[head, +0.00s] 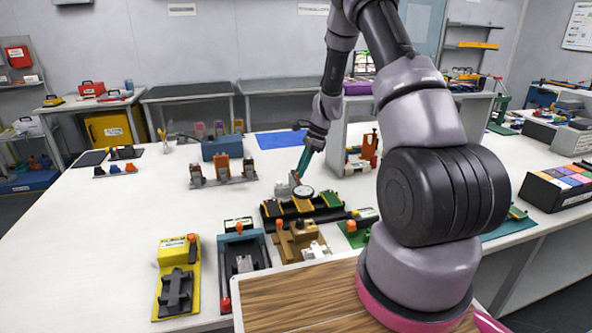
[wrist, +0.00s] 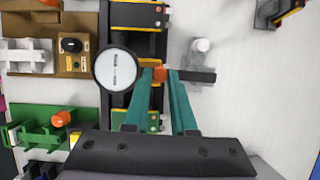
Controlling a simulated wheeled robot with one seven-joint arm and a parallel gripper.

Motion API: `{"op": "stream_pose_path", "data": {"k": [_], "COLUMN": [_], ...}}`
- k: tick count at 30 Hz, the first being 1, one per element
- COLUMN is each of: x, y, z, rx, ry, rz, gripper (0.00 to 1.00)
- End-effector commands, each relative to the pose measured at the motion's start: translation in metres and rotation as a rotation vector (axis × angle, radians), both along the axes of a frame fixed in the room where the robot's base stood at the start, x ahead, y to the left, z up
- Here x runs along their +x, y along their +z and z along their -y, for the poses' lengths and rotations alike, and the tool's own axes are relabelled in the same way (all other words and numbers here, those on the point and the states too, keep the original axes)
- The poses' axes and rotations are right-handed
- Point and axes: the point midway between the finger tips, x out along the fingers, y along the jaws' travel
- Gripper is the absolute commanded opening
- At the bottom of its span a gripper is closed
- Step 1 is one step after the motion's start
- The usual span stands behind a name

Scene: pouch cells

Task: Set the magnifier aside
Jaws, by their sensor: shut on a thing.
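The magnifier shows in the head view as a round white lens (head: 303,191) with a dark rim, over a long black fixture (head: 275,211) with yellow and green parts. In the wrist view the magnifier (wrist: 118,70) has its lens left of my fingers. A dark bar (wrist: 198,76), seemingly its handle, sticks out to their right. My gripper (wrist: 160,75), with teal fingers, is shut on the magnifier, with a small orange part showing between the fingertips. It also shows in the head view (head: 298,175). I cannot tell whether the magnifier touches the fixture (wrist: 138,15).
A yellow fixture (head: 177,278), a blue-grey fixture (head: 243,252) and a tan fixture (head: 300,238) stand in front. A row of clamps (head: 222,172) stands behind left, and a blue mat (head: 281,139) lies farther back. The white table (head: 110,235) is clear at left.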

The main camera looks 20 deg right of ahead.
Motion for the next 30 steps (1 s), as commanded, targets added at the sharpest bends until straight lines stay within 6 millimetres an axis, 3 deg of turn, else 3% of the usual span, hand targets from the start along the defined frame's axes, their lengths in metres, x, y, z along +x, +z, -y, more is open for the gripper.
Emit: {"op": "stream_pose_path", "data": {"k": [17,30], "x": [0.017,0.04], "y": [0.0,0.0], "z": [0.039,0.059], "rx": [-0.001,-0.001], "ry": [0.548,0.967], "rz": [0.001,0.0], "gripper": [0.0,0.0]}}
